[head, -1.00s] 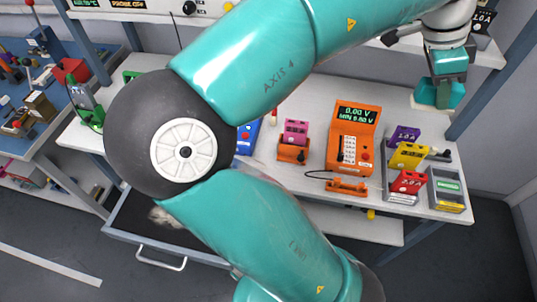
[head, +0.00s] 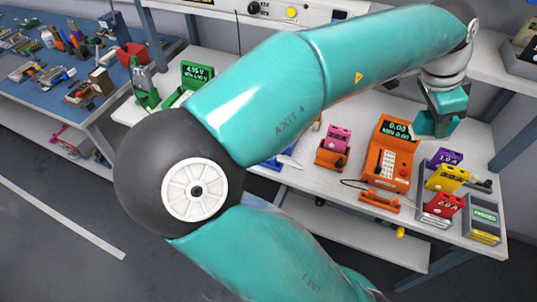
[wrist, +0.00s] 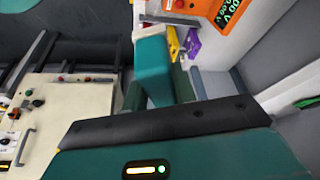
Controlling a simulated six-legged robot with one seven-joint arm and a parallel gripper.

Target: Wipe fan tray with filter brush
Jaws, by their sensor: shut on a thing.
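My gripper (head: 436,120) is at the right in the head view, above the back right of the bench beside the orange meter. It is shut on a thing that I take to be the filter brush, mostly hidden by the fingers. In the wrist view my gripper (wrist: 165,78) shows as teal and dark green finger parts, and the held thing is not clear. A grey tray (head: 428,217) with purple, yellow and red cells sits on the bench's right end, below the gripper in the picture. I cannot tell whether this is the fan tray.
An orange meter (head: 390,155) stands left of the tray, with a small orange holder (head: 380,202) and cable in front. A pink cell (head: 338,140) is farther left. A grey box (head: 483,222) stands at the right edge. A shelf (head: 500,60) overhangs behind.

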